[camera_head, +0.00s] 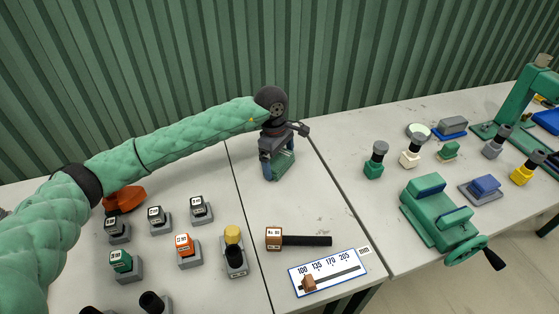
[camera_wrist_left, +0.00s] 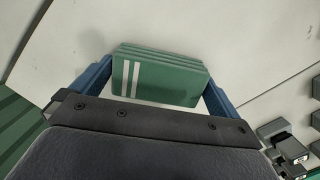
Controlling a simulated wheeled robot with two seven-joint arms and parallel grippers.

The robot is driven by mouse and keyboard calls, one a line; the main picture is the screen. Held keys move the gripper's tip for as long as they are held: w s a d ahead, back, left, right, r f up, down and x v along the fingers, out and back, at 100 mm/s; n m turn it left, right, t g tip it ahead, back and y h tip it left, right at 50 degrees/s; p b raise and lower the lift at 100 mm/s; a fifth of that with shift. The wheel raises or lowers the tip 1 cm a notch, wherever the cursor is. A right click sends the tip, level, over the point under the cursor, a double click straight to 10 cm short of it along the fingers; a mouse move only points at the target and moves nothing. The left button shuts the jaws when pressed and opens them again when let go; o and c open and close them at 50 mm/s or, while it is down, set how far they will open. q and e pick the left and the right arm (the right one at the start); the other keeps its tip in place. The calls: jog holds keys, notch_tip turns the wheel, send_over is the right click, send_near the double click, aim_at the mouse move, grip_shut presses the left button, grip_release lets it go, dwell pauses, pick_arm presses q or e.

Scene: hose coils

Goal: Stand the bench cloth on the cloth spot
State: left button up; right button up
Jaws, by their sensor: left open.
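The bench cloth (camera_head: 285,165) is a folded green block with layered edges, at the back of the middle table. In the left wrist view the cloth (camera_wrist_left: 160,82) shows two white stripes at its left end. My left gripper (camera_head: 279,162) points down over it with blue fingers apart. In the left wrist view the gripper (camera_wrist_left: 157,78) has one finger at each end of the cloth; whether either touches it I cannot tell. I cannot pick out the cloth spot. My right gripper is not in view.
A brown-headed mallet (camera_head: 300,240) and a numbered scale board (camera_head: 324,273) lie nearer on the same table. Several labelled blocks, including an orange one (camera_head: 184,247), stand left. A green vice (camera_head: 436,213) is on the right table. A corrugated green wall (camera_head: 330,60) stands behind.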

pick_arm(q)
jog(key=shift+w+a+r, duration=0.15)
jog(key=shift+r, duration=0.95)
jog(key=shift+w+a+r, duration=0.1)
jog(key=shift+r, duration=1)
jog(key=shift+r, duration=0.1)
jog(key=shift+a+r, duration=0.1)
jog(key=shift+r, duration=0.45)
jog(key=shift+r, duration=0.1)
jog(key=shift+a+r, duration=0.1)
jog(key=shift+r, duration=0.55)
jog(key=shift+r, duration=0.15)
